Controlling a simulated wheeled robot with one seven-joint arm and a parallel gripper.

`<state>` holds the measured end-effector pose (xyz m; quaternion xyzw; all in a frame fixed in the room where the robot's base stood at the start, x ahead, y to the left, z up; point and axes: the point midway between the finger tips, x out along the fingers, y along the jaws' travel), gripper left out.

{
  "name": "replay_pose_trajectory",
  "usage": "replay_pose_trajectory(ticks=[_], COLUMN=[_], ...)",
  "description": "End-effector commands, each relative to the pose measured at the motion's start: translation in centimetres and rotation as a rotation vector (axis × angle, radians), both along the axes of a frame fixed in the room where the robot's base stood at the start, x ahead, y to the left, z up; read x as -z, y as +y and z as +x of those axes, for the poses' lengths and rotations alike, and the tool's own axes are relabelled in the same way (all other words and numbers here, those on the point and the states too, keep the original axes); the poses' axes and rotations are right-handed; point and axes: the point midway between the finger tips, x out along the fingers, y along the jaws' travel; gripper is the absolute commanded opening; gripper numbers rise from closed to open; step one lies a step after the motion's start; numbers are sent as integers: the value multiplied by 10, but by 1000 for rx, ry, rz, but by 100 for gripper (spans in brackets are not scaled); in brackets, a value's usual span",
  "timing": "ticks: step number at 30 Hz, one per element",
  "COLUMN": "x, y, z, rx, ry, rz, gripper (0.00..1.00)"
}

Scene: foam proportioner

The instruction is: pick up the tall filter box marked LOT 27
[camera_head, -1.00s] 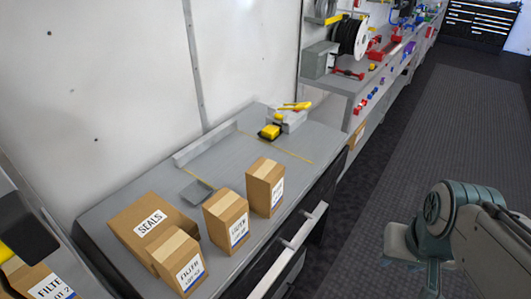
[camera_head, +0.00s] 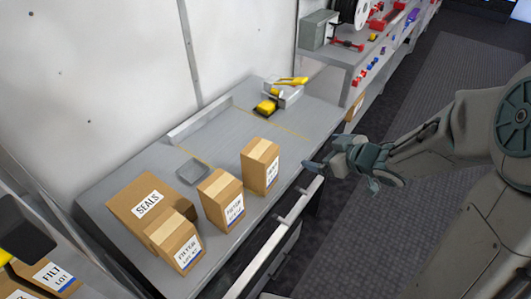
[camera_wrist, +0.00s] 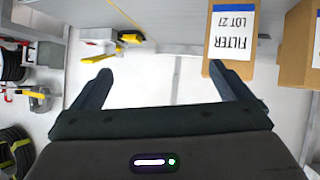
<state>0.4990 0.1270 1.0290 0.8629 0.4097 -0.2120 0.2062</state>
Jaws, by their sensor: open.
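A brown cardboard box with a white label reading FILTER LOT 27 (camera_wrist: 232,32) shows upside down at the top right of the wrist view. It appears to be the rightmost upright box (camera_head: 260,166) on the grey bench in the head view, where its label is too blurred to read surely. My gripper (camera_head: 312,178) is open and empty, just right of that box near the bench's front edge. In the wrist view my gripper (camera_wrist: 161,72) has its right fingertip near the box's lower edge, and the box is off to the right of the gap between the fingers.
Another filter box (camera_head: 220,200) stands left of it, then a front filter box (camera_head: 175,240) and a SEALS box (camera_head: 143,208). A small grey tray (camera_head: 192,172) and a yellow tool (camera_head: 267,107) lie behind. A drawer handle rail (camera_head: 275,240) juts out along the front.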

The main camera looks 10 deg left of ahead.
Motion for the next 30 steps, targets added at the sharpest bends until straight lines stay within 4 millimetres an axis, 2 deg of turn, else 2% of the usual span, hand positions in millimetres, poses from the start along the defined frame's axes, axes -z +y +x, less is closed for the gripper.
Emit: replay_pose_trajectory(ticks=[3,6,10,14,21,30], x=[4,3,3,10,28,38], y=[27,41,51,68,109,132], z=[-19,-33,-42,-40,-27,-21], rx=[-169,-265,-326,-339,-337,-337], ry=[38,63,80,86,84,82], rz=[121,194,242,251,250,247], gripper=[98,98,98,98,98,98])
